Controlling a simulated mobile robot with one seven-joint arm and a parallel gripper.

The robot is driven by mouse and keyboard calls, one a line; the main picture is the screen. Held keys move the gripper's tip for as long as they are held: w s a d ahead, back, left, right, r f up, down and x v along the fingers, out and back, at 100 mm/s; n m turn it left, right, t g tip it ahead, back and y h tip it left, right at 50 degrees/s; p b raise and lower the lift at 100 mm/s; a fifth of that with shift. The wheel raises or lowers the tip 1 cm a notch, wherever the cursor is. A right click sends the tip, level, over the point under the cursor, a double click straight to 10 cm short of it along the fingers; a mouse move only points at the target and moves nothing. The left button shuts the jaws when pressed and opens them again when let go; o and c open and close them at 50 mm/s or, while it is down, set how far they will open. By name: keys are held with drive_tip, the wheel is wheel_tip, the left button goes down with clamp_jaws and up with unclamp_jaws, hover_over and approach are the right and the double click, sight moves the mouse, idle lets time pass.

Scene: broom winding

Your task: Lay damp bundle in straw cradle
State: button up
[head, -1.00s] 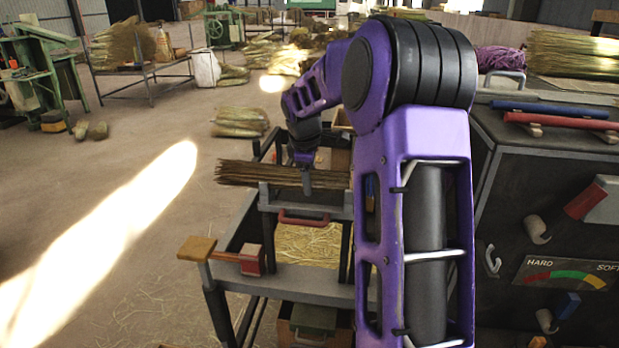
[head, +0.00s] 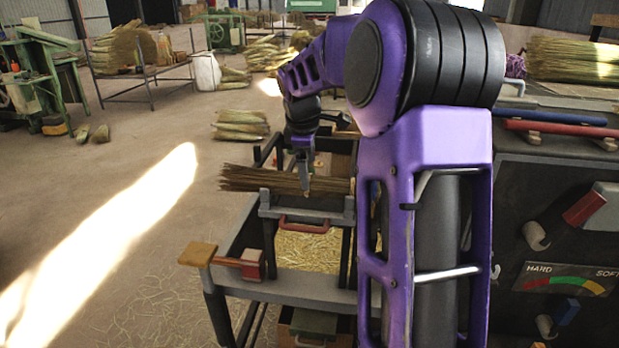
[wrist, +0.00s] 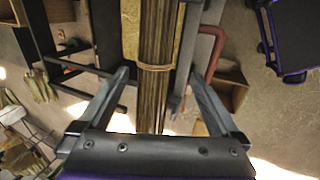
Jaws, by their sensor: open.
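The brown straw bundle (head: 245,179), bound with a tan tie, lies roughly level across the frame with the red handle (head: 305,223). In the wrist view the bundle (wrist: 158,35) runs up the middle, with the pale yellow straw-coloured lining of the cradle (wrist: 130,30) beside and under it. My gripper (head: 304,180) is at the bundle from above in the head view. In the wrist view my gripper (wrist: 160,78) is open, with one finger on each side of the bundle and gaps between. The bundle's underside is hidden.
Loose straw (head: 308,250) lies in the tray below the frame. A dark console (head: 550,220) with a hard-soft gauge stands at the right.

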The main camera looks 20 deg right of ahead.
drive_tip(key=p+v, duration=0.1)
drive_tip(key=v, duration=0.9)
drive_tip(key=shift+r, duration=0.35)
drive_tip(key=shift+s, duration=0.1)
